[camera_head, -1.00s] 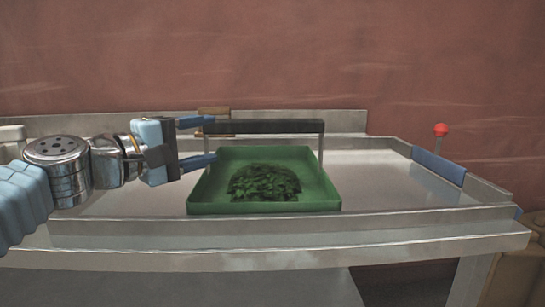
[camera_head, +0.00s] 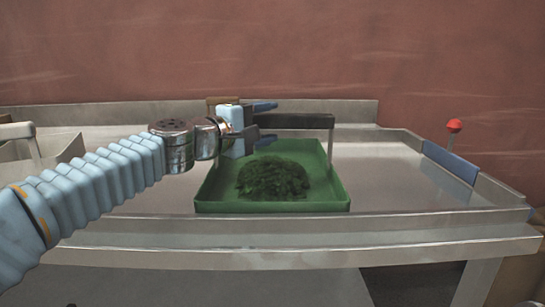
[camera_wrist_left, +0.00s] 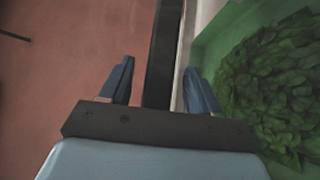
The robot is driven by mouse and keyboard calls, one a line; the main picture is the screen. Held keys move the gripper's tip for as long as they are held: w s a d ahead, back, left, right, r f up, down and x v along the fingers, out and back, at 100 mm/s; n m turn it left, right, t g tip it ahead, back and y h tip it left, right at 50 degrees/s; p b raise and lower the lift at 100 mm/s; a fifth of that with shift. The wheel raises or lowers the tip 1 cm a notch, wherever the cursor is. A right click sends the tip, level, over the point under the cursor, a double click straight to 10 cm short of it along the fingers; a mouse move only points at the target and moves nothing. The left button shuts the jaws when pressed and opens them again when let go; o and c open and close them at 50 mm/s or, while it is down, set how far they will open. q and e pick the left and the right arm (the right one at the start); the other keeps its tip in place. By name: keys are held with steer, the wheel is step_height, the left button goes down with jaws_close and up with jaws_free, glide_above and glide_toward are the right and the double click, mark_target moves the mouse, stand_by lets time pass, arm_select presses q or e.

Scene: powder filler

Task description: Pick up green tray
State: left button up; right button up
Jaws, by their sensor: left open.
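A green tray (camera_head: 325,197) holding a dark green leafy heap (camera_head: 272,179) rests on the metal table. A dark bar handle (camera_head: 305,121) spans its back on thin uprights. My left gripper (camera_head: 265,122) is open at the handle's left part, one finger behind the bar and one in front. In the left wrist view the handle (camera_wrist_left: 162,55) runs between the two open fingers (camera_wrist_left: 160,85), apart from both as far as I can see. The left end of the handle is hidden by the gripper. My right gripper is not in view.
The metal table (camera_head: 385,185) has raised edges and is clear to the right of the tray. A lever with a red knob (camera_head: 454,125) and a blue strip (camera_head: 450,161) are at the right edge.

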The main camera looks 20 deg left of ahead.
arm_select(q)
steer(key=shift+w+d, duration=0.15)
steer(key=shift+w, duration=0.05)
jaws_close()
stand_by(1.3)
